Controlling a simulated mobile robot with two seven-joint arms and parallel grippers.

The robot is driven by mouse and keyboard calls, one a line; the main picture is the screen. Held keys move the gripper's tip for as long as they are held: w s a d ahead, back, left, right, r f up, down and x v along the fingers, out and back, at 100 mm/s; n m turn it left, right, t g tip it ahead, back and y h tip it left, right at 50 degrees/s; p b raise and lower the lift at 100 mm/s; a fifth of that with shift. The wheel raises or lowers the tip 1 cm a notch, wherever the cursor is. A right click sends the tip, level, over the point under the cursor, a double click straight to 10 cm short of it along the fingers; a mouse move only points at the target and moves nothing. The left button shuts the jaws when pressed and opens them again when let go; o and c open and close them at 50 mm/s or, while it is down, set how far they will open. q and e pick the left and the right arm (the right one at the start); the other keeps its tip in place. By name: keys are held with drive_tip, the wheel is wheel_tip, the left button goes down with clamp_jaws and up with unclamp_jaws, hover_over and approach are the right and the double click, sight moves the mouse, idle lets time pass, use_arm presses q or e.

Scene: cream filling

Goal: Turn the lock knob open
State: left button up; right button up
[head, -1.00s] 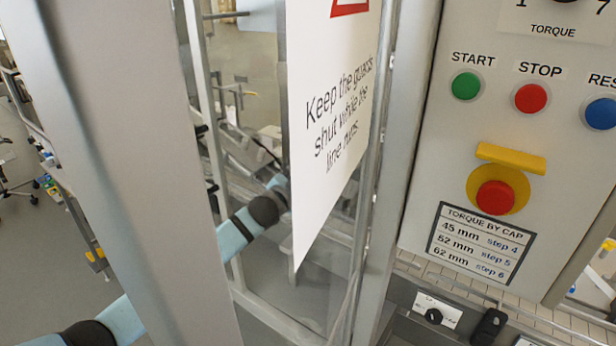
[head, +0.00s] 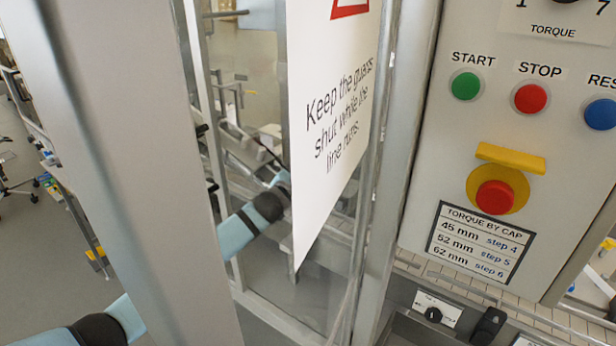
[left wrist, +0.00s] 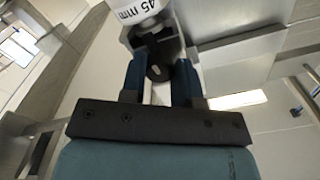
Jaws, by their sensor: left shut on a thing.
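In the left wrist view, my left gripper (left wrist: 160,78) has its two blue fingers closed on the sides of a dark knob-like piece (left wrist: 157,68), which I take to be the lock knob. The piece sits in a grey bracket just below a white round part marked "45 mm" (left wrist: 137,10). How far it is turned is hard to tell. In the head view my left arm reaches behind the clear guard, and the white sign hides its gripper and the held piece. My right gripper is in neither view.
In the head view, the white guard sign (head: 330,125) and a grey post (head: 130,150) stand close to my left arm. The control panel (head: 415,190) with green, red and blue buttons is at the right.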

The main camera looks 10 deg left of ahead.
use_arm(q)
drive_tip(key=shift+n+p, duration=1.9)
drive_tip(key=shift+n, duration=6.9)
drive_tip(key=o, duration=0.9)
drive_tip(key=shift+o, duration=0.2)
drive_tip(key=shift+s, duration=0.15)
